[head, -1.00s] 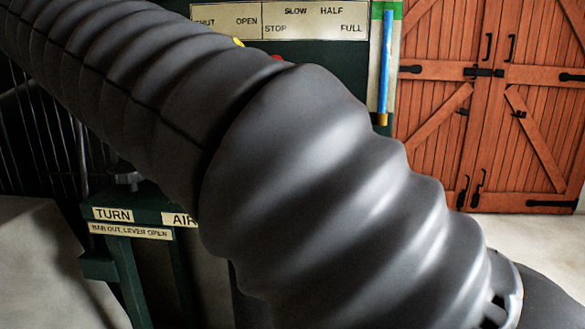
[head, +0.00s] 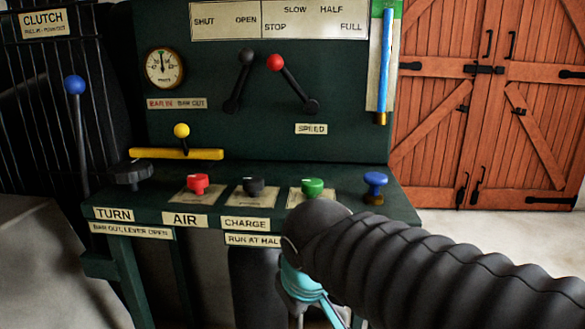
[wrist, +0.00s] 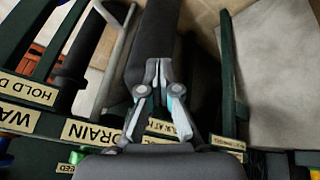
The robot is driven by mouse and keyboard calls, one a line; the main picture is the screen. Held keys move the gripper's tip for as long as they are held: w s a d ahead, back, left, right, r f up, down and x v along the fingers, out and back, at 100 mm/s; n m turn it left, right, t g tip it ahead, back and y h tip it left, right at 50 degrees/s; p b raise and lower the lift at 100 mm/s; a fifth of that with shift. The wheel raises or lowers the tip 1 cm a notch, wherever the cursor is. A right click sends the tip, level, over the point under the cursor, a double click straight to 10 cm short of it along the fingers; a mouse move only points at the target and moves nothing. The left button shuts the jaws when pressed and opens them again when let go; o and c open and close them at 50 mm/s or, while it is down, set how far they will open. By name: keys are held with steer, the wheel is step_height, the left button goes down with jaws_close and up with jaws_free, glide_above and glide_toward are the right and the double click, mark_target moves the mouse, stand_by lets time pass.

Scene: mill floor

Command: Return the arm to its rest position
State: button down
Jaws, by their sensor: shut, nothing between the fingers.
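My arm, in a dark ribbed sleeve (head: 430,260), crosses the lower right of the head view in front of the green control desk (head: 100,195). Its rounded end covers part of the desk's front edge near the green knob (head: 312,187). Teal parts of my gripper (head: 305,285) show just under that end, and its fingertips are not clear there. In the wrist view my gripper (wrist: 158,72) has its two grey and teal fingers drawn together at the tips, with nothing between them. A dark post or pipe lies behind the fingers.
A blue-tipped lever (head: 75,85) stands left. Speed levers (head: 275,63) are on the panel. Open floor (head: 490,235) lies before wooden doors (head: 490,110).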

steer(key=s+d+f+m, duration=0.2)
steer(key=s+d+m, duration=0.1)
steer(key=d, duration=0.4)
steer(key=s+d+f+m+h, duration=0.1)
steer(key=s+d+f+m, duration=0.1)
steer(key=s+d, duration=0.3)
steer(key=d+m, duration=0.1)
steer(key=d, duration=0.2)
steer(key=shift+s+f+m+p, duration=0.15)
steer(key=shift+s+m+p, duration=0.15)
steer(key=shift+m+p, duration=0.1)
